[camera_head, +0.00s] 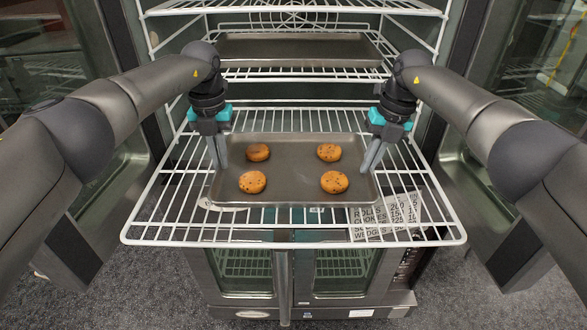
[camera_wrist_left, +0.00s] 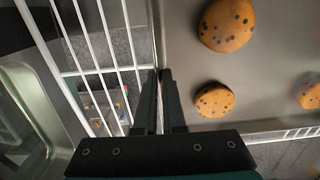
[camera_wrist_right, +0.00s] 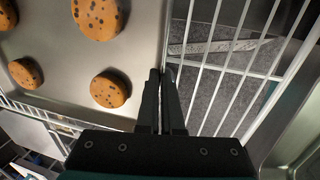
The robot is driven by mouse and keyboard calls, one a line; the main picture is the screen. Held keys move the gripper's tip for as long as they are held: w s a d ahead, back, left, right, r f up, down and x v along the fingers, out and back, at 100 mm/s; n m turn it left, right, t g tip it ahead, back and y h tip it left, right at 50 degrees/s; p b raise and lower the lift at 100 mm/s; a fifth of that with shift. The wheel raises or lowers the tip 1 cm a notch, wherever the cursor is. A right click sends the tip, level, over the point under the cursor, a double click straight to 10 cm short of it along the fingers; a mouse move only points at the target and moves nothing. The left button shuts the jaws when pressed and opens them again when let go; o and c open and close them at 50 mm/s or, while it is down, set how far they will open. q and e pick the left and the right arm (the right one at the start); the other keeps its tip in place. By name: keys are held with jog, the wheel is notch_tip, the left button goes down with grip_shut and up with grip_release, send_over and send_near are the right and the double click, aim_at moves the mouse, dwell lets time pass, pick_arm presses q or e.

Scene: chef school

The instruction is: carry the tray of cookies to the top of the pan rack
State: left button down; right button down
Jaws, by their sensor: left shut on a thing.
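The grey metal tray (camera_head: 292,178) bears several chocolate-chip cookies (camera_head: 252,182) and lies flat at a white wire shelf (camera_head: 150,228) that sticks out of an open oven. My left gripper (camera_head: 218,165) is shut on the tray's left edge. In the left wrist view its fingers (camera_wrist_left: 160,75) straddle the tray wall beside the cookies (camera_wrist_left: 215,98). My right gripper (camera_head: 372,165) is at the tray's right edge, its fingers (camera_wrist_right: 162,75) close together around the rim in the right wrist view. Whether the tray touches the shelf wires is unclear. I cannot see the pan rack.
Another empty-looking pan (camera_head: 300,50) sits on a higher wire shelf inside the oven. Open oven doors stand at the left (camera_head: 115,165) and right (camera_head: 465,175). A lower oven (camera_head: 300,270) stands below the shelf. Grey carpet (camera_head: 130,295) shows around it.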

pick_arm(q)
jog(key=shift+r, duration=0.2)
pick_arm(e)
jog(key=shift+r, duration=0.25)
